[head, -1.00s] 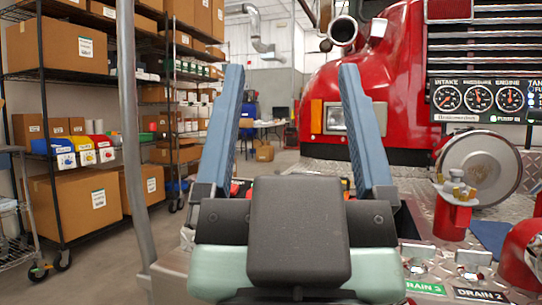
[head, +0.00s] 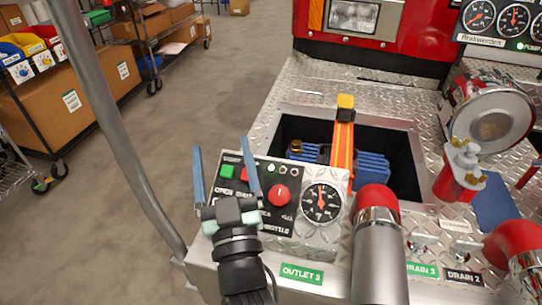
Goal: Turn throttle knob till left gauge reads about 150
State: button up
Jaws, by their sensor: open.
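A red round knob (head: 279,195) sits on the black control panel (head: 256,217), above a partly hidden label ending in what looks like "THROTTLE". A green button (head: 231,171) and partly covered labels are on the panel's left. My gripper (head: 221,149) is open and empty. Its blue fingers stand apart over the panel's left side, left of the knob, with no visible contact with it. At the top right, the left gauge (head: 480,17) of the gauge row is partly cut off; I cannot read its value exactly.
A round dial (head: 322,203) is right of the panel. A red-capped pipe (head: 377,210) stands in front at right. Behind is an open bin (head: 403,175) with an orange strap and blue items. A metal pole (head: 110,120) rises at left. Open floor lies beyond.

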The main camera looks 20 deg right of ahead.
jog(key=s+d+f+m+g+h+p, duration=0.1)
jog(key=s+d+f+g+h+p, duration=0.15)
jog(key=s+f+p, duration=0.35)
jog(key=m+g+h+p, duration=0.1)
jog(key=g+h+p, duration=0.15)
jog(key=p, duration=0.35)
send_near(279, 202)
jog(key=shift+y, duration=0.4)
jog(key=x, duration=1.1)
jog(key=shift+w+d+r+b, duration=0.15)
jog(key=shift+w+d+b, duration=0.1)
jog(key=shift+d+b, duration=0.15)
jog(key=shift+a, duration=0.1)
